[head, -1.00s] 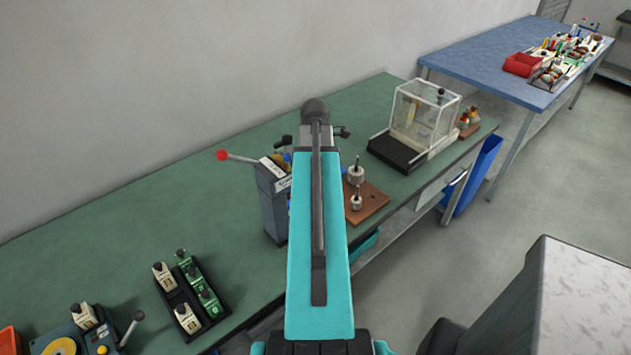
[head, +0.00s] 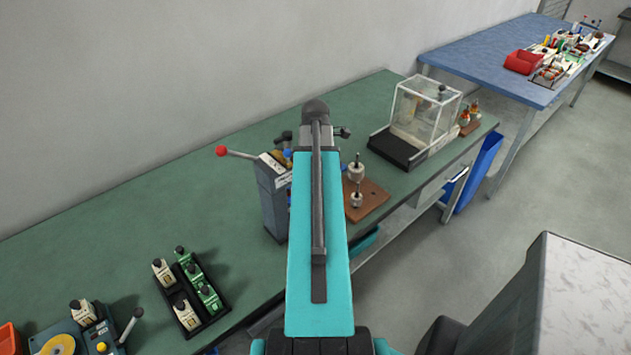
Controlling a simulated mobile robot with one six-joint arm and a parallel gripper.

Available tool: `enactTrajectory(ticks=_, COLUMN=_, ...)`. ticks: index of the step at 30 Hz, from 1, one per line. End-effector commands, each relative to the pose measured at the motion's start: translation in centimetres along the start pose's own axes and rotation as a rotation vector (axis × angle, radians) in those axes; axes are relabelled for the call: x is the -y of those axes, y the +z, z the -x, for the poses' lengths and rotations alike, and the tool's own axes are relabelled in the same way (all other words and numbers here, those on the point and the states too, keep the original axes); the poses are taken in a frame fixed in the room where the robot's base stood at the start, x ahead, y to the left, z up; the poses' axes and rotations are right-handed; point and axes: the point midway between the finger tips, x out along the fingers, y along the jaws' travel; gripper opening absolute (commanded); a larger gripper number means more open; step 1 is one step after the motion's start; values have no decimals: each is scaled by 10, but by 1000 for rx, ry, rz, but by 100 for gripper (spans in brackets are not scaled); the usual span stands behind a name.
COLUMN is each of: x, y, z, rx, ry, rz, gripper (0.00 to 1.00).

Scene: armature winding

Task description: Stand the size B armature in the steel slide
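Two metal armatures with upright shafts, an upper one (head: 356,171) and a lower one (head: 356,197), stand on a brown wooden board (head: 374,204) just right of my arm. I cannot tell from here which armature is size B. A grey machine (head: 272,200) with a red-knobbed lever stands left of my arm, partly hidden by it. I cannot make out which thing is the steel slide. My teal arm covers the middle of the head view, and my gripper does not show; it is hidden or out of frame.
The green bench (head: 150,235) runs along the wall. A black tray (head: 212,318) holds several cream and green blocks. A clear box (head: 425,115) stands on the right part of the bench, with small parts beside it. A blue table (head: 478,58) is farther back.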

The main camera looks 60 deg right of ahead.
Motion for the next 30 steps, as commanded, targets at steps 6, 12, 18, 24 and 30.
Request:
enactTrajectory(ticks=6, x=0, y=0, z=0, rx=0, ry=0, rz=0, gripper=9)
enactTrajectory(ticks=12, x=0, y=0, z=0, rx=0, ry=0, rz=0, gripper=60)
enactTrajectory(ticks=18, x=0, y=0, z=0, rx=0, ry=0, rz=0, gripper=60)
enactTrajectory(ticks=24, x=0, y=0, z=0, rx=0, ry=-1, rz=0, gripper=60)
enactTrajectory(ticks=30, x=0, y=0, z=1, rx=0, ry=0, rz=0, gripper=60)
